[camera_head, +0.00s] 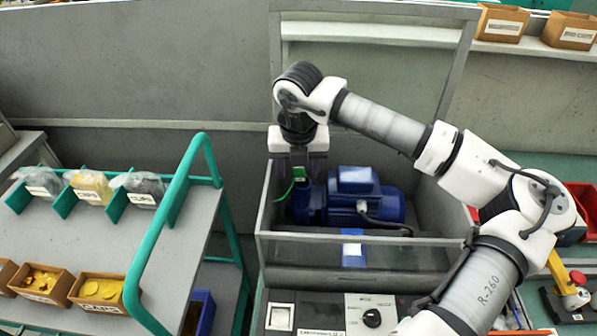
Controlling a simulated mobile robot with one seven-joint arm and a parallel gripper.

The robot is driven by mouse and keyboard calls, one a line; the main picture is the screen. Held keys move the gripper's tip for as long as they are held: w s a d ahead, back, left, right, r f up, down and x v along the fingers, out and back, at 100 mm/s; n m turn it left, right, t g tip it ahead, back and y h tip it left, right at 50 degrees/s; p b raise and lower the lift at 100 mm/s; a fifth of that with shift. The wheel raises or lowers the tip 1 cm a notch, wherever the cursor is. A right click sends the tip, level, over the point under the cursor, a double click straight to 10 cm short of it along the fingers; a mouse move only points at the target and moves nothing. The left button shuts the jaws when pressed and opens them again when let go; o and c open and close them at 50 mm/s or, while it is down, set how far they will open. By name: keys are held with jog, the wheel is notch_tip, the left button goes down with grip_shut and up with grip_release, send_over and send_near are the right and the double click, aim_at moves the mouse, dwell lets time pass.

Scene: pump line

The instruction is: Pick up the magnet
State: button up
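My gripper (299,172) points down over the left end of a blue pump (360,195) inside a clear-walled enclosure. A small green piece (299,174) with a green cable shows right at my fingertips. I cannot tell whether it is held or sits behind them. The fingers are small and partly merge with the pump, so their opening is unclear. I cannot make out anything that is surely the magnet.
The enclosure's front wall (350,258) and raised frame (275,60) surround my arm's end. A control panel with a dial (372,318) is in front. A green-railed cart (170,225) with bagged parts and bins stands left. A red stop button (577,278) is at right.

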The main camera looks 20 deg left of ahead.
jog(key=c, duration=0.9)
jog(key=shift+c, duration=0.5)
jog(key=shift+r, duration=0.15)
